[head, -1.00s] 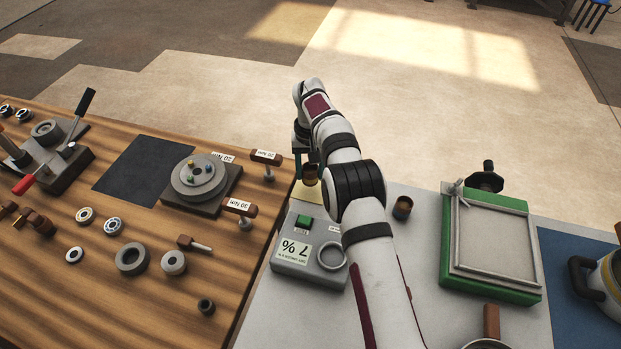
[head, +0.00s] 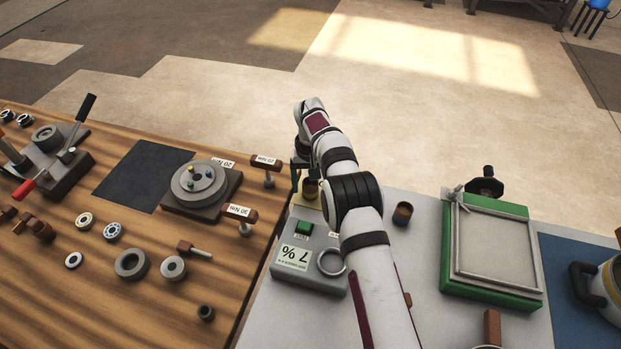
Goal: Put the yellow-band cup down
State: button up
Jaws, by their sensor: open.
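A small brown cup (head: 310,189) stands at the far left corner of the grey table, at or over the pale yellow mat (head: 298,207). No yellow band can be made out on it at this size. My gripper (head: 303,182) is open, pointing down beside and around this cup, with the dark left finger just left of it. My wrist hides part of the cup and the other finger. A second brown cup (head: 402,213) stands on the grey table, right of my arm.
A grey box with a green button (head: 304,228) and a ring sits just in front of the cup.

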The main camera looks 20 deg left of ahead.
notch_tip(320, 180, up, 12)
jog(key=s+d+r+m, duration=0.4)
jog(key=s+d+r, duration=0.7)
jog(key=d+r, duration=0.25)
jog(key=s+d+f+m, duration=0.1)
jog(key=s+d+f, duration=0.1)
jog(key=s, duration=0.6)
jog(key=s+d+f+m+y, duration=0.1)
jog(key=s+d, duration=0.3)
jog(key=s, duration=0.5)
jog(key=s+d+f+m, duration=0.3)
jog(key=s, duration=0.6)
jog(key=shift+s+d+y, duration=0.15)
jog(key=shift+d+y, duration=0.05)
jog(key=shift+y, duration=0.2)
